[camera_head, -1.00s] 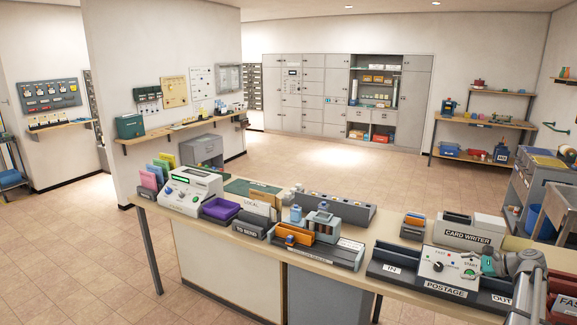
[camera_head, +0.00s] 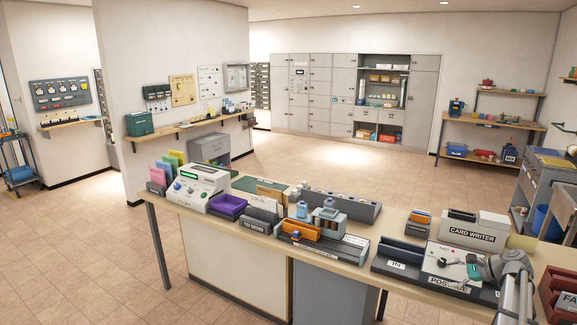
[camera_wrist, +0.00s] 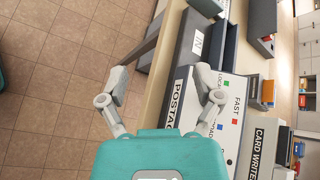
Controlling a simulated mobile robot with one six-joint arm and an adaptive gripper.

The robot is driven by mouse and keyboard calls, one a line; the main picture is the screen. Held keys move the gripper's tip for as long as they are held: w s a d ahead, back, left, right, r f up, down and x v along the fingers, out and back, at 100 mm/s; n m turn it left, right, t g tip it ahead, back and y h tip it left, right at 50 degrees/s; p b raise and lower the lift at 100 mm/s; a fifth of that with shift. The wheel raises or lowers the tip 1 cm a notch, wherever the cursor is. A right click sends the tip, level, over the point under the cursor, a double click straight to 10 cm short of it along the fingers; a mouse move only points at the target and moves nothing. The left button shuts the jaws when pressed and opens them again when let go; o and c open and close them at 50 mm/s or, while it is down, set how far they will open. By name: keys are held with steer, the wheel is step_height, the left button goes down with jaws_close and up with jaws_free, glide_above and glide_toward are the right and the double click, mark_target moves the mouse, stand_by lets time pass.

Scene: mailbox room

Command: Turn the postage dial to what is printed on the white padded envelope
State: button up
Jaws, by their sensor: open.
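The grey-white postage machine (camera_head: 432,252) stands on the counter at the right in the head view, with a "POSTAGE" label on its front and an "IN" tray. Its small dark dial (camera_head: 441,262) shows just left of my gripper (camera_head: 472,267). In the wrist view the label-marked panel (camera_wrist: 229,140) shows colour squares, with "FAST" and "LOCAL" readable; the dial is not visible there. My gripper (camera_wrist: 162,82) is open and empty, with its fingers apart beside the panel's front edge. I cannot make out a white padded envelope.
The card writer (camera_head: 473,233) stands just behind the postage machine. A dark red tray (camera_head: 556,295) is to its right. A stamping station (camera_head: 322,240), a "TO SEND" tray (camera_head: 259,226) and a purple tray (camera_head: 228,206) line the counter's left. Floor beyond is clear.

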steer(key=s+a+f+n+g+h+b, duration=0.1)
steer(key=a+f+n, duration=0.1)
steer(key=a, duration=0.5)
steer(key=s+a+f+n+g, duration=0.1)
steer(key=a+f+n+g, duration=0.15)
steer(key=a, duration=0.35)
steer(key=s+a+f+n+g+h+b, duration=0.1)
steer(key=s+a+f+n+h, duration=0.1)
steer(key=a, duration=0.6)
steer(key=s+a+f+n+g+h+b, duration=0.1)
steer(key=s+a+f+n+h, duration=0.2)
steer(key=s+a+n, duration=0.4)
steer(key=s+a+f+n+g+h+b, duration=0.1)
steer(key=s+a+f+n, duration=0.3)
steer(key=a, duration=0.5)
steer(key=shift+s+a+g+h+b, duration=0.2)
steer(key=shift+s+g+h+b, duration=0.25)
steer(key=shift+s+h, duration=0.6)
